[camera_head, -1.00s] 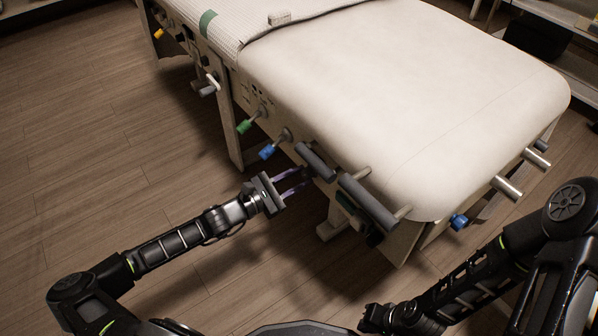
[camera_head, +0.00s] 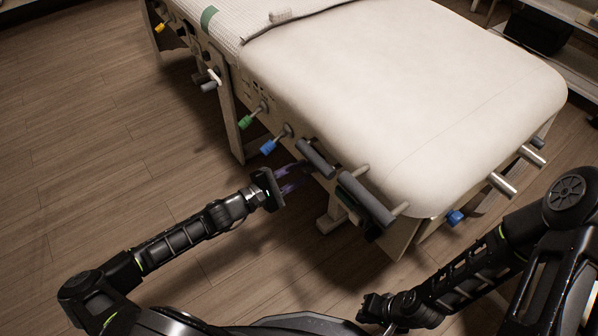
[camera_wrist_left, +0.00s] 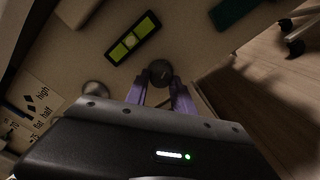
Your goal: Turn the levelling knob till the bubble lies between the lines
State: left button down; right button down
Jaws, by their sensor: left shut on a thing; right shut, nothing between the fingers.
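In the left wrist view a dark round knob (camera_wrist_left: 160,73) with a small orange mark sits on the pale side panel. My left gripper (camera_wrist_left: 160,83) has its purple fingers shut on it, one on each side. Just above and left of it is the yellow-green level vial (camera_wrist_left: 132,40) in a black frame. A pale bubble (camera_wrist_left: 130,41) shows near its middle; its exact place against the lines is too small to tell. In the head view my left gripper (camera_head: 304,174) reaches the bed's side, where the knob is hidden. My right gripper (camera_head: 370,308) is shut and empty, low in the picture.
The cream padded bed (camera_head: 410,90) fills the upper middle. Grey padded handles (camera_head: 367,199), a blue-ended lever (camera_head: 268,147) and a green-ended lever (camera_head: 245,122) stick out near my left gripper. Printed labels (camera_wrist_left: 42,100) lie left of the knob. Floor to the left is clear.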

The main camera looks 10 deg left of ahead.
pick_arm(q)
jog(key=c, duration=1.1)
grip_release()
jog(key=shift+s+a, duration=0.4)
jog(key=p+v, duration=0.2)
jog(key=v, duration=0.4)
jog(key=shift+s+a, duration=0.15)
jog(key=shift+s, duration=0.15)
